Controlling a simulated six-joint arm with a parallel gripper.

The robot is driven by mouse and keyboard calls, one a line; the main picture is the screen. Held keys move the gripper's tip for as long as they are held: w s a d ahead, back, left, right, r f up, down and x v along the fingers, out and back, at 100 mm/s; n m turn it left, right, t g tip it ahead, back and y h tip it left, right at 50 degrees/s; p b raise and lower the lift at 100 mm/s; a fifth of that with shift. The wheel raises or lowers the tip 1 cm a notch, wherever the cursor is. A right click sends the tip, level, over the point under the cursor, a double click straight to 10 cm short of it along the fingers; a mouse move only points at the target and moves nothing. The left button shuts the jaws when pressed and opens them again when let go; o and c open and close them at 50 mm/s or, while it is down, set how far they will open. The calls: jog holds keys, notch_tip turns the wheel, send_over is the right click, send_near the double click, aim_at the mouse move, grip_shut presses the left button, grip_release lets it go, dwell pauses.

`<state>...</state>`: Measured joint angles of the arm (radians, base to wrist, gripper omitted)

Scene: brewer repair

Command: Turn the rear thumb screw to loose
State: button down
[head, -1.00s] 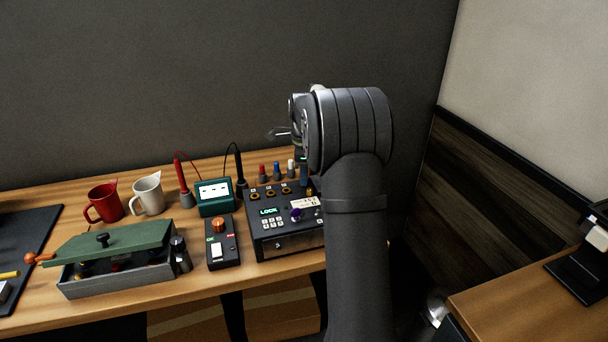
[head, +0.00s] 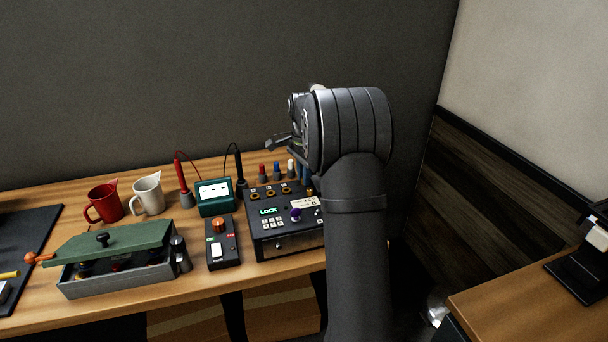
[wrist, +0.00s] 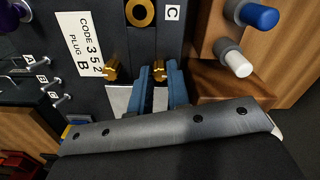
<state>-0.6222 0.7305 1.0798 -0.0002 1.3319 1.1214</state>
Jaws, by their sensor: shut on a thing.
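The rear thumb screw (wrist: 160,73) is a brass knurled knob in the wrist view, on the side toward the plugs. My gripper (wrist: 160,80) is shut on it, with one blue finger on each side. The front thumb screw (wrist: 112,69), also brass, stands apart just left of the fingers. Both are along the edge of the dark control box (head: 285,243). In the head view my wrist hides most of this corner. How far the screw is turned cannot be told.
The box bears a "CODE 352 PLUG B" label (wrist: 87,45) and a brass ring (wrist: 140,11) marked C. The box display (head: 268,211) reads LOCK.

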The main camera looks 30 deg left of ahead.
jog(key=shift+n, duration=0.5)
jog(key=c, duration=1.4)
grip_release()
jog(key=shift+o, duration=0.2)
notch_tip(320, 180, up, 18)
jog(key=shift+f, duration=0.25)
jog(key=shift+f, duration=0.15)
notch_tip(320, 180, down, 17)
jog(key=shift+f, duration=0.1)
